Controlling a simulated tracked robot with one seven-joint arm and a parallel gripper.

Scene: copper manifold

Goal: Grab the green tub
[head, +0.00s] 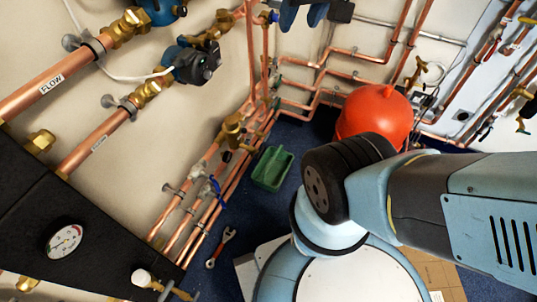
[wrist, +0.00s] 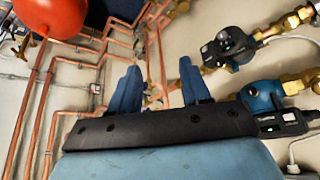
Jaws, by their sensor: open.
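The green tub (head: 272,168) sits on the dark blue floor in the head view, beside the copper pipes along the wall base. It is open at the top, with a handle-like bar across it. My gripper (wrist: 158,82) shows in the wrist view with its two blue fingers spread and nothing between them. What look like its blue fingertips (head: 303,14) show at the top edge of the head view, well apart from the tub. The tub does not show in the wrist view.
A red tank (head: 375,115) stands right of the tub, and it also shows in the wrist view (wrist: 52,15). Copper pipes (head: 205,190) with brass valves run left of the tub. A wrench (head: 221,247) lies on the floor. A cardboard box (head: 440,275) is at lower right.

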